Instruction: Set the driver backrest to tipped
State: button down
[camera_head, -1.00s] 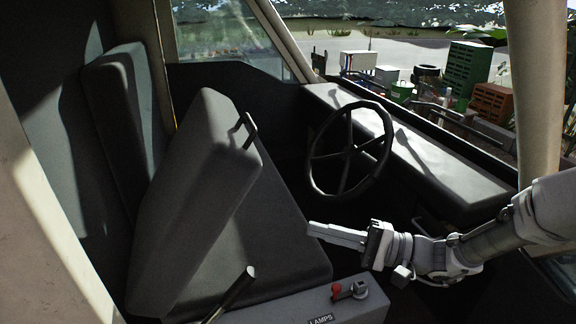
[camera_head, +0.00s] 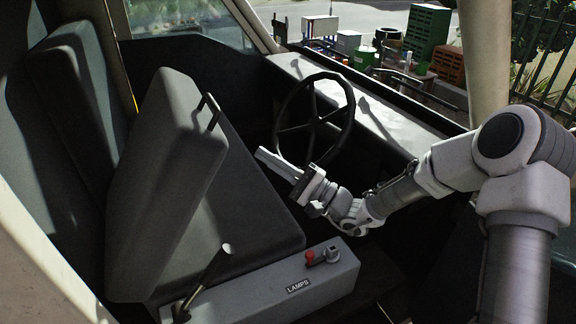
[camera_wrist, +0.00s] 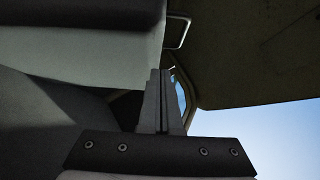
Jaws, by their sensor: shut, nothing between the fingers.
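The near grey backrest (camera_head: 165,175) leans forward over the dark seat cushion (camera_head: 245,195), apart from the more upright backrest behind it. I take it to be the driver backrest. A thin dark loop handle (camera_head: 210,112) stands on its upper front edge. My gripper (camera_head: 262,155) is shut and empty, above the cushion's front and beside the steering wheel, to the right of the handle and apart from it. In the wrist view, my shut fingers (camera_wrist: 162,75) point toward the handle (camera_wrist: 184,32), and the backrest (camera_wrist: 75,50) fills the upper left.
The steering wheel (camera_head: 314,120) is close to my gripper. A dark lever (camera_head: 205,280) and a grey box labelled LAMPS (camera_head: 270,300), with a red knob (camera_head: 310,257), stand in front of the seat. The other backrest (camera_head: 75,110) is at the left.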

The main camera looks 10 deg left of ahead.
aim_at(232, 143)
jog(key=s+a+r, duration=0.1)
jog(key=s+a+r+p, duration=0.1)
jog(key=a, duration=0.1)
jog(key=shift+a+r, duration=0.25)
jog(key=shift+r, duration=0.1)
jog(key=shift+n+g, duration=0.5)
jog(key=shift+n, duration=0.1)
jog(key=s+a+r+p, duration=0.2)
jog(key=r, duration=0.1)
jog(key=shift+s+a+r, duration=0.1)
jog(key=shift+a+r, duration=0.1)
jog(key=shift+r, duration=0.05)
jog(key=shift+s+a+r, duration=0.1)
jog(key=shift+s+a, duration=0.05)
jog(key=shift+a, duration=0.1)
